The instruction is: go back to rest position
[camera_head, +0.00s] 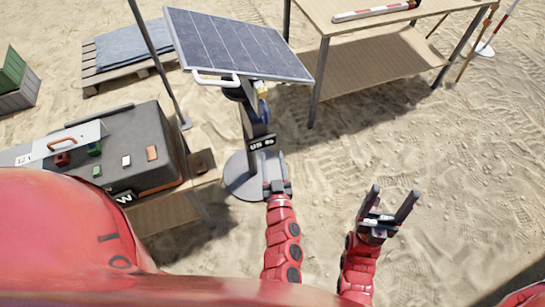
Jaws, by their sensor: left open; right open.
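My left gripper (275,174) is in the middle of the head view, at the end of a red arm. Its two fingers are apart and nothing shows between them. It appears just in front of the solar panel stand's post and base; whether it touches them cannot be told. My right gripper (391,201) is to the right, over bare sand. Its dark fingers are spread wide and it is empty.
A tilted solar panel (235,45) stands on a post with a round grey base (240,180). At left, a dark case (145,125) with small coloured blocks sits on a wooden table. A wooden shelf table (345,75) stands behind. Sand at right is clear.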

